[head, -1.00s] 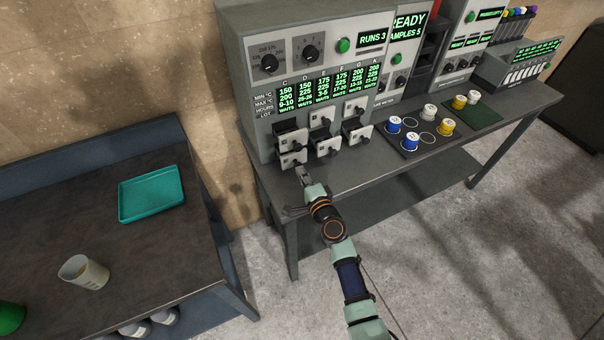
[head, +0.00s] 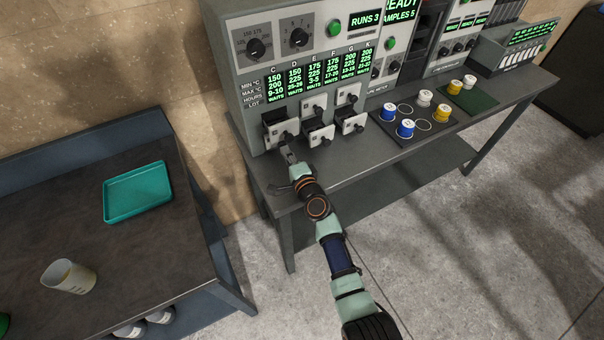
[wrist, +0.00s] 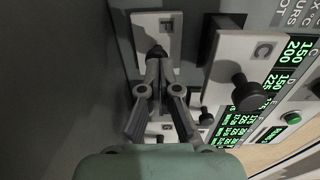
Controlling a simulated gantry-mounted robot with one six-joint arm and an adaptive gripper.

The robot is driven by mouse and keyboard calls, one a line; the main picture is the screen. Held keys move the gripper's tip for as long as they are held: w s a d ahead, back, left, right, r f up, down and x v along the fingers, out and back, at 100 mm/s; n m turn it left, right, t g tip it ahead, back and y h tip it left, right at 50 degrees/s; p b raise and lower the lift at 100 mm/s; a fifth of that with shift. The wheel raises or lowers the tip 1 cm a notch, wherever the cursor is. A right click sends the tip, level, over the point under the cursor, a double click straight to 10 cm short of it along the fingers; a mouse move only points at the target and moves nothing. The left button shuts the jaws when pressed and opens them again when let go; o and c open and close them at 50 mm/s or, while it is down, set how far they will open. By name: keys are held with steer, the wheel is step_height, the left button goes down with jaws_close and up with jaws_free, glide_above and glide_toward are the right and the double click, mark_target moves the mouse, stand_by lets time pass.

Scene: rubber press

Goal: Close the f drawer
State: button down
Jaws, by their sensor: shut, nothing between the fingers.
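The F drawer (wrist: 170,22) shows in the wrist view as a pale front with a black letter F and a dark knob. My gripper (wrist: 156,68) is shut and empty, its fingertips at the knob; I cannot tell contact for sure. The F front sits deeper than the C drawer (wrist: 250,50), which sticks out beside it. In the head view my gripper (head: 288,152) is at the lower left of the drawer bank, below the protruding C drawer (head: 279,132). The F front is mostly hidden there, so any remaining gap cannot be judged.
Other drawers (head: 318,134) stick out to the right. Blue, white and yellow spools stand on a dark mat (head: 405,140) farther right. A teal tray (head: 138,190) and a beaker (head: 70,277) are on the left table.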

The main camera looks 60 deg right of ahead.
steer(key=p+v, duration=0.1)
steer(key=v, duration=0.5)
steer(key=p+v, duration=0.1)
steer(key=v, duration=0.5)
steer(key=shift+s+a+f+p, duration=0.15)
steer(key=shift+s+f+p, duration=0.05)
steer(key=shift+s+p, duration=0.1)
steer(key=w+a+r+n+t+y, duration=0.1)
steer(key=w+a+r+n+y, duration=0.3)
steer(key=a, duration=0.4)
steer(key=w+a+r+n+y, duration=0.3)
steer(key=a+n, duration=0.4)
steer(key=a, duration=0.2)
steer(key=w+a+r+n+t+y, duration=0.1)
steer(key=w+a+r+n+y, duration=0.3)
steer(key=a, duration=0.4)
steer(key=s+a+r+n+g, duration=0.2)
steer(key=s+a+r+n, duration=0.25)
steer(key=a, duration=0.35)
steer(key=s+a+r+n+g, duration=0.1)
steer(key=s+a+r+n, duration=0.25)
steer(key=a+n, duration=0.35)
step_height(320, 180, up, 27)
steer(key=m+p, duration=0.1)
steer(key=p, duration=2.7)
steer(key=shift+s+a+h, duration=0.15)
steer(key=shift+a+h, duration=0.05)
steer(key=shift+h, duration=0.1)
